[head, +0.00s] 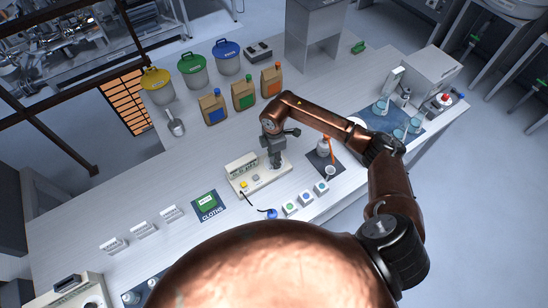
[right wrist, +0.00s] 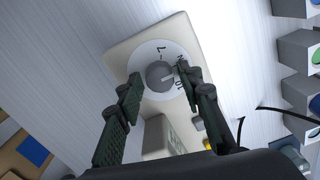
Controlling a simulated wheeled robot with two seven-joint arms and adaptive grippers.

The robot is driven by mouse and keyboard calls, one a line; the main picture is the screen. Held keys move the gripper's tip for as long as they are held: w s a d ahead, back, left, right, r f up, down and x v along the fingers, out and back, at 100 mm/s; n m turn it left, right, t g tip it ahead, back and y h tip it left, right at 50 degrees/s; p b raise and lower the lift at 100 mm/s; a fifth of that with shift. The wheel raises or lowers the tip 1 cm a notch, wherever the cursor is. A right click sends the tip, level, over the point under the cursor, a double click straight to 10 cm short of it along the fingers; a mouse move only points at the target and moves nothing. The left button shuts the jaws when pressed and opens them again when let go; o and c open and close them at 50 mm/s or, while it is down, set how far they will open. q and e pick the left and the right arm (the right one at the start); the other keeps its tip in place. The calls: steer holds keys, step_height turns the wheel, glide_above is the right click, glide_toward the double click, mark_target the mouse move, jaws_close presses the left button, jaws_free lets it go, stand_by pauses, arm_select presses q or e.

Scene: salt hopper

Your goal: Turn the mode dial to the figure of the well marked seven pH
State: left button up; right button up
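The cream meter (head: 246,180) stands on the bench in the head view, with its dial end under my right gripper (head: 277,163). In the right wrist view the grey mode dial (right wrist: 158,75) sits on a white disc with printed figures. A 7 is at the top and a 10 at the lower right; another figure is partly covered by a finger. The dial's white mark points right. My right gripper (right wrist: 160,78) has its fingers apart on either side of the dial; I cannot tell whether they touch it. Three small wells (head: 305,197) stand right of the meter, markings unreadable. My left gripper is not in view.
A green box on a cloths mat (head: 210,207) is to the left. A dark mat (head: 334,158) with a bottle and cup is to the right. Bags and lidded buckets stand behind.

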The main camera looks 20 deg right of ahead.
jaws_close()
steer(key=shift+n, duration=0.4)
steer(key=n+b, duration=0.3)
steer(key=n, duration=0.2)
steer(key=shift+w+n, duration=0.1)
steer(key=shift+n, duration=0.2)
steer(key=n+b, duration=0.3)
steer(key=n, duration=0.2)
steer(key=shift+n, duration=0.4)
steer(key=shift+o, duration=1.5)
jaws_free()
